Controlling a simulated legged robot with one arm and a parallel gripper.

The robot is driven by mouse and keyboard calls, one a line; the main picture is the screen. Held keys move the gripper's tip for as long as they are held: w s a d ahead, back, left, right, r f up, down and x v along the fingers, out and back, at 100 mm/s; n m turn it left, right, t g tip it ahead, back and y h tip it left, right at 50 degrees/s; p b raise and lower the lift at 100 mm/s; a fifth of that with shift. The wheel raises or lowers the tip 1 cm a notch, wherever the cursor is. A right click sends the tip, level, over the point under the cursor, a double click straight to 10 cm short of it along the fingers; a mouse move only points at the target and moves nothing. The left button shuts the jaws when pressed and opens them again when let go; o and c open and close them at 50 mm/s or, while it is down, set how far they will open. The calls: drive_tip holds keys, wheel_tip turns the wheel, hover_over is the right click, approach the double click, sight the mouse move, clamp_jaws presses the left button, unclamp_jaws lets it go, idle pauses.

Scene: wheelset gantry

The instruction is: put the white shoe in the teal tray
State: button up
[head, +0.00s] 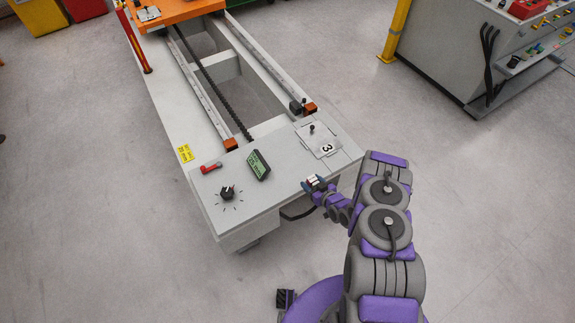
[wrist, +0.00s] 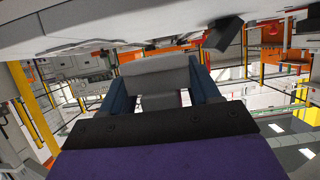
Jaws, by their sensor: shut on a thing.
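My gripper (head: 315,184) is at the near right edge of the gantry's pale top. Its dark blue fingers are shut on a small pale grey piece (wrist: 155,73), which fills the space between them in the wrist view. I cannot tell whether this piece is the white shoe, or whether it touches the gantry. No teal tray can be made out in either view.
The gantry bed (head: 262,205) carries a dial (head: 227,192), a green display (head: 258,165), a red-handled part (head: 211,168) and a plate marked 3 (head: 318,140). Two rails run back to an orange carriage (head: 175,12). A control cabinet (head: 450,50) stands right.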

drive_tip(key=b, duration=0.3)
hover_over(291, 172)
drive_tip(key=shift+w+f, duration=0.1)
drive_tip(key=shift+f, duration=0.6)
drive_tip(key=shift+f+b, duration=0.65)
drive_tip(key=shift+f, duration=1.2)
drive_tip(key=shift+r, duration=0.1)
drive_tip(key=o, duration=1.5)
drive_tip(key=p+v, duration=0.3)
drive_tip(key=v, duration=0.9)
drive_tip(key=shift+w+r, duration=0.1)
